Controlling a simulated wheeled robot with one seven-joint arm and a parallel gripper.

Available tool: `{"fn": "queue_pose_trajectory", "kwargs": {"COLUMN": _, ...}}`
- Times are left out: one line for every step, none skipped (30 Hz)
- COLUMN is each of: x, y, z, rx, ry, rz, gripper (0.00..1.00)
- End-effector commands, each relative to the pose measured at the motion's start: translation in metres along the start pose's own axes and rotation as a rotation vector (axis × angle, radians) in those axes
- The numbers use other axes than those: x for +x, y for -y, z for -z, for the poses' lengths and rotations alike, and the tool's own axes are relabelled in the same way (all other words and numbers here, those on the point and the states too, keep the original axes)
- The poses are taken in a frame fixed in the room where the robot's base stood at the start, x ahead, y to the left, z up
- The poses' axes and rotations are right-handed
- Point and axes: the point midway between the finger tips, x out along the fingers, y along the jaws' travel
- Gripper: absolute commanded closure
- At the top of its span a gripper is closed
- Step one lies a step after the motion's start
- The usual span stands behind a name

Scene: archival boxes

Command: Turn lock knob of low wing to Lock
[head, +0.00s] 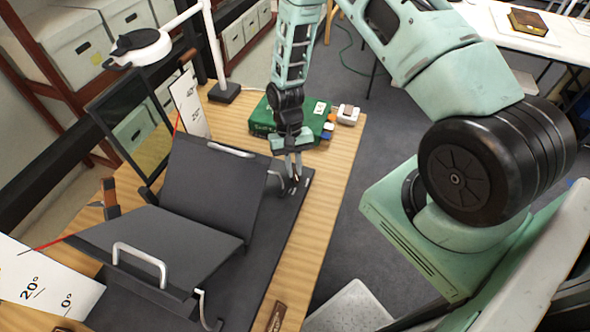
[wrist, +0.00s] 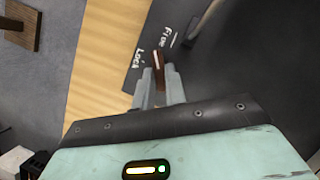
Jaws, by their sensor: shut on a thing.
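The dark cradle has two wings, a back wing (head: 212,190) and a front wing (head: 160,245), both tilted, with metal handles. My gripper (head: 294,178) is at the right end of the back wing, low over the base's edge. In the wrist view my gripper (wrist: 158,82) is shut on a small brown lock knob (wrist: 158,66) with a white line on it. The white words Lock (wrist: 138,58) and Free (wrist: 168,36) are printed on the black base beside it. The knob's white line lies between the two words. The fingers hide part of the knob.
The cradle stands on a wooden table (head: 318,225). A green box (head: 285,118) lies behind my gripper, with small blocks beside it. Angle cards (head: 189,105) stand on the left, and a lamp (head: 138,48) at the back left.

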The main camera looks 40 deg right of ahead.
Motion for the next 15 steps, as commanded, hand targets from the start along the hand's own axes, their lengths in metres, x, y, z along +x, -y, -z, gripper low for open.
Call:
{"fn": "queue_pose_trajectory", "kwargs": {"x": 0.0013, "y": 0.0018, "z": 0.0016, "rx": -0.042, "ry": -0.003, "rz": -0.018, "gripper": 1.0}}
{"fn": "queue_pose_trajectory", "kwargs": {"x": 0.0012, "y": 0.002, "z": 0.0016, "rx": -0.07, "ry": -0.003, "rz": -0.029, "gripper": 1.0}}
{"fn": "queue_pose_trajectory", "kwargs": {"x": 0.0011, "y": 0.0023, "z": 0.0015, "rx": -0.104, "ry": -0.003, "rz": -0.044, "gripper": 1.0}}
{"fn": "queue_pose_trajectory", "kwargs": {"x": 0.0009, "y": 0.0027, "z": 0.0014, "rx": -0.131, "ry": -0.003, "rz": -0.055, "gripper": 1.0}}
{"fn": "queue_pose_trajectory", "kwargs": {"x": 0.0008, "y": 0.0028, "z": 0.0014, "rx": -0.156, "ry": -0.003, "rz": -0.066, "gripper": 1.0}}
{"fn": "queue_pose_trajectory", "kwargs": {"x": 0.0007, "y": 0.0031, "z": 0.0014, "rx": -0.192, "ry": -0.004, "rz": -0.08, "gripper": 1.0}}
{"fn": "queue_pose_trajectory", "kwargs": {"x": 0.0008, "y": 0.0037, "z": 0.0012, "rx": -0.218, "ry": -0.004, "rz": -0.091, "gripper": 1.0}}
{"fn": "queue_pose_trajectory", "kwargs": {"x": 0.0009, "y": 0.004, "z": 0.001, "rx": -0.244, "ry": -0.003, "rz": -0.102, "gripper": 1.0}}
{"fn": "queue_pose_trajectory", "kwargs": {"x": 0.0009, "y": 0.0043, "z": 0.0008, "rx": -0.28, "ry": -0.003, "rz": -0.116, "gripper": 1.0}}
{"fn": "queue_pose_trajectory", "kwargs": {"x": 0.0009, "y": 0.0047, "z": 0.0005, "rx": -0.306, "ry": -0.003, "rz": -0.127, "gripper": 1.0}}
{"fn": "queue_pose_trajectory", "kwargs": {"x": 0.0009, "y": 0.0049, "z": 0.0004, "rx": -0.332, "ry": -0.002, "rz": -0.138, "gripper": 1.0}}
{"fn": "queue_pose_trajectory", "kwargs": {"x": 0.0007, "y": 0.005, "z": 0.0004, "rx": -0.367, "ry": -0.003, "rz": -0.153, "gripper": 1.0}}
{"fn": "queue_pose_trajectory", "kwargs": {"x": 0.0006, "y": 0.0054, "z": 0.0003, "rx": -0.393, "ry": -0.003, "rz": -0.164, "gripper": 1.0}}
{"fn": "queue_pose_trajectory", "kwargs": {"x": 0.0006, "y": 0.0058, "z": 0.0002, "rx": -0.419, "ry": -0.003, "rz": -0.175, "gripper": 1.0}}
{"fn": "queue_pose_trajectory", "kwargs": {"x": 0.0006, "y": 0.0061, "z": 0.0001, "rx": -0.455, "ry": -0.003, "rz": -0.189, "gripper": 1.0}}
